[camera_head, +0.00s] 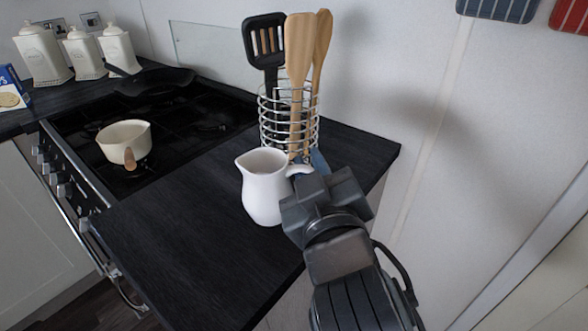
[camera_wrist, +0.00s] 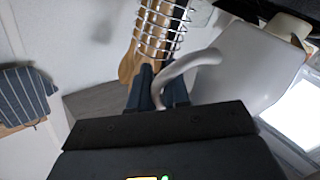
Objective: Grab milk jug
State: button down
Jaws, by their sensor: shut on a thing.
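The white milk jug (camera_head: 264,190) stands upright on the dark worktop, just in front of the wire utensil holder. Its spout points left and its handle points right, toward my gripper. My gripper (camera_head: 308,180) is at the jug's right side, shut on the handle. In the wrist view the jug (camera_wrist: 250,68) is at upper right, and its curved handle (camera_wrist: 182,68) passes between the fingers of my gripper (camera_wrist: 160,88). In the head view my gripper hides part of the handle.
A wire holder (camera_head: 289,118) with wooden and black utensils stands close behind the jug. A cream saucepan (camera_head: 124,139) sits on the black hob at left. Several cream canisters (camera_head: 84,53) stand at the back left. The worktop (camera_head: 185,235) left of the jug is clear.

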jog(key=s+d+r, duration=0.3)
jog(key=d+r, duration=0.1)
jog(key=d, duration=0.2)
jog(key=shift+s+d+r, duration=0.25)
jog(key=shift+d, duration=0.1)
dwell(2.0)
